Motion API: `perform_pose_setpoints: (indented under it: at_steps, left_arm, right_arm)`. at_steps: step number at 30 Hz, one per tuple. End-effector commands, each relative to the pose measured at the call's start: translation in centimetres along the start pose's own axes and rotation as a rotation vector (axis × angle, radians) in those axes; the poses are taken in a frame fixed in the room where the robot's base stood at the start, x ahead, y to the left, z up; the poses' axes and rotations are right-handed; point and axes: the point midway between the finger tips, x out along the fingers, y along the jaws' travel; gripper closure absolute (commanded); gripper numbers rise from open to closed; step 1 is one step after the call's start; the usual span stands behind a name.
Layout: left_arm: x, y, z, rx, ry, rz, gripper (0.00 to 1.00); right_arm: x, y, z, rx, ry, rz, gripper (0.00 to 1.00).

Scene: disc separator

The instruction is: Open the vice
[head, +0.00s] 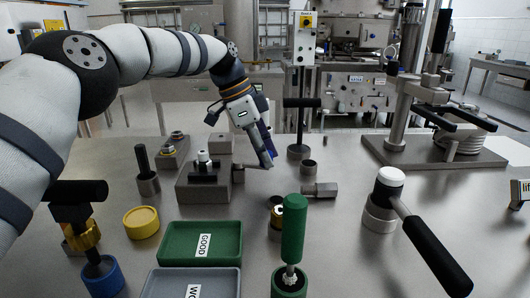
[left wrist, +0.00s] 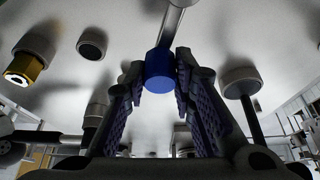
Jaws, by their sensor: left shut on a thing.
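The grey vice (head: 192,192) stands on the metal table left of centre in the head view. Dark parts and a white-topped piece sit on it. My left gripper (head: 268,160) points down just right of the vice. In the left wrist view, my left gripper (left wrist: 158,85) has its purple-padded fingers on both sides of a blue handle end (left wrist: 159,70) and is shut on it. A grey bar (left wrist: 174,22) runs away from this blue end. In the head view the fingers hide the blue end. My right gripper is not in view.
A green GOOD tray (head: 172,256) and a grey tray (head: 165,285) lie in front of the vice. A green-handled tool (head: 293,230) and a white-topped black-handled tool (head: 420,240) stand at the right. A yellow ring (head: 141,222) lies left. A press (head: 430,152) stands back right.

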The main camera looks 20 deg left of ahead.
Motion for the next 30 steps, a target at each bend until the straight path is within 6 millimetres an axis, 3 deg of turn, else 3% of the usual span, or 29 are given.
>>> perform_pose_setpoints:
  at_steps: [2, 3, 6, 14, 17, 26, 30]
  left_arm:
    - [0.2, 0.2, 0.1, 0.001, -0.004, 0.008, 1.00]
    - [0.3, 0.2, 0.1, 0.001, -0.004, 0.008, 0.74]
    - [0.2, 0.1, 0.1, 0.000, -0.004, 0.007, 0.56]
    - [0.1, 0.1, 0.1, 0.000, -0.002, 0.003, 0.56]
    - [-0.8, 0.0, 0.0, -0.001, -0.001, 0.001, 0.56]
    - [-9.2, -0.1, 0.0, -0.001, 0.000, -0.003, 0.56]
    - [-10.8, 0.0, 0.1, -0.003, -0.003, 0.002, 0.56]
  right_arm:
    - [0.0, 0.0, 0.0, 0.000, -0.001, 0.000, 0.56]
    - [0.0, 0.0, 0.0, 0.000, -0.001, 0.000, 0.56]
    - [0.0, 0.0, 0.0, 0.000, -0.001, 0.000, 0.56]
    - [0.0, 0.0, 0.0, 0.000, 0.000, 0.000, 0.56]
    - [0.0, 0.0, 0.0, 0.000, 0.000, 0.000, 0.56]
    - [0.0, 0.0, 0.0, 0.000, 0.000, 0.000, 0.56]
    - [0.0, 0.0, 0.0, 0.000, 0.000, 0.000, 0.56]
